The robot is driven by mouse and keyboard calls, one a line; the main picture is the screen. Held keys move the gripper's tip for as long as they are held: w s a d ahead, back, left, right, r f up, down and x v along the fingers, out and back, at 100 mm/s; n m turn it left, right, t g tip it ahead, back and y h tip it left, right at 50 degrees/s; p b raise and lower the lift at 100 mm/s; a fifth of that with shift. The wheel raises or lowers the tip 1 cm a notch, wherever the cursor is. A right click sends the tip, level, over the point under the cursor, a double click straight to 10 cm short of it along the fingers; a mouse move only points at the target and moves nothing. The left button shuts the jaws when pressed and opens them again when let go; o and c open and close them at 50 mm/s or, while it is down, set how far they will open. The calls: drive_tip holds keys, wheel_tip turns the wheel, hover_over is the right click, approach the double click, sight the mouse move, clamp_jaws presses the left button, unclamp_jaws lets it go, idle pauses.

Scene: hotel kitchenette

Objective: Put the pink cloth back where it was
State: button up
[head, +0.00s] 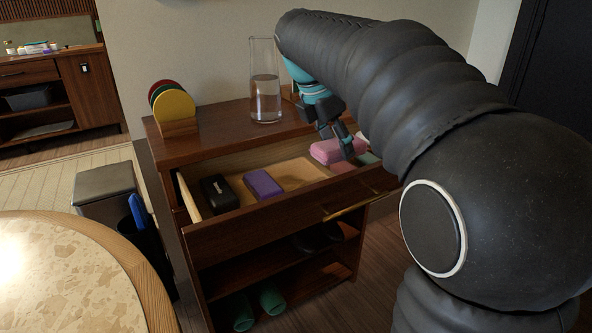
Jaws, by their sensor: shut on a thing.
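The pink cloth (326,150) is a folded bundle at the right end of the open drawer (228,233). My gripper (344,148) reaches down from above and is shut on the pink cloth. The arm and fingers hide part of the cloth. I cannot tell whether the cloth rests on the drawer floor or hangs just above it.
The drawer also holds a black case (218,193), a purple block-like item (263,184) and a greenish item (368,158). A glass carafe (265,97) and a coaster rack (178,127) stand on the cabinet top. A round table (75,285) is at lower left.

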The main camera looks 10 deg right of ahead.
hover_over(301, 180)
drive_tip(key=a, duration=0.1)
drive_tip(key=f, duration=0.5)
drive_tip(key=shift+s+a+f, duration=0.15)
drive_tip(key=shift+s+f, duration=0.05)
drive_tip(key=shift+f, duration=0.1)
drive_tip(key=shift+f+b, duration=0.4)
drive_tip(key=shift+f, duration=1.65)
drive_tip(key=shift+f, duration=0.1)
drive_tip(key=o, duration=0.8)
drive_tip(key=shift+p+v, duration=1.05)
drive_tip(key=shift+v, duration=5.05)
